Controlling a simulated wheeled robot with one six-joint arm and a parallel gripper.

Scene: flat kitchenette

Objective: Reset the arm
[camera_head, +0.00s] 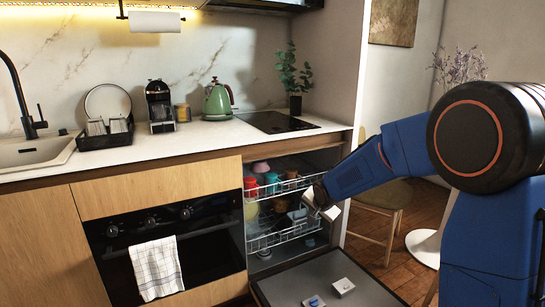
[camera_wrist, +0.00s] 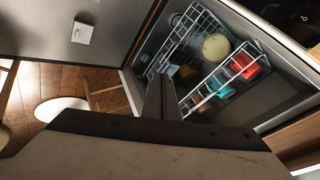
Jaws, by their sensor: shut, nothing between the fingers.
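My arm (camera_head: 352,176) reaches in from the right in the head view. My gripper (camera_head: 318,204) is at the front of the open dishwasher (camera_head: 338,228), close to its racks. In the wrist view my gripper (camera_wrist: 160,88) has its fingers together with nothing between them. The dishwasher's upper rack (camera_head: 285,187) holds colourful cups, including a red one (camera_head: 251,187). The lower rack (camera_head: 285,236) holds more dishes, partly hidden by my gripper. I cannot tell whether my gripper touches a rack.
The dishwasher door (camera_head: 325,281) lies folded down, with small pale items on it. A wooden chair (camera_head: 385,205) and a white round table (camera_head: 425,246) stand to the right. The counter (camera_head: 190,140) carries a green kettle (camera_head: 217,101), a coffee machine (camera_head: 160,106) and a dish rack (camera_head: 105,136).

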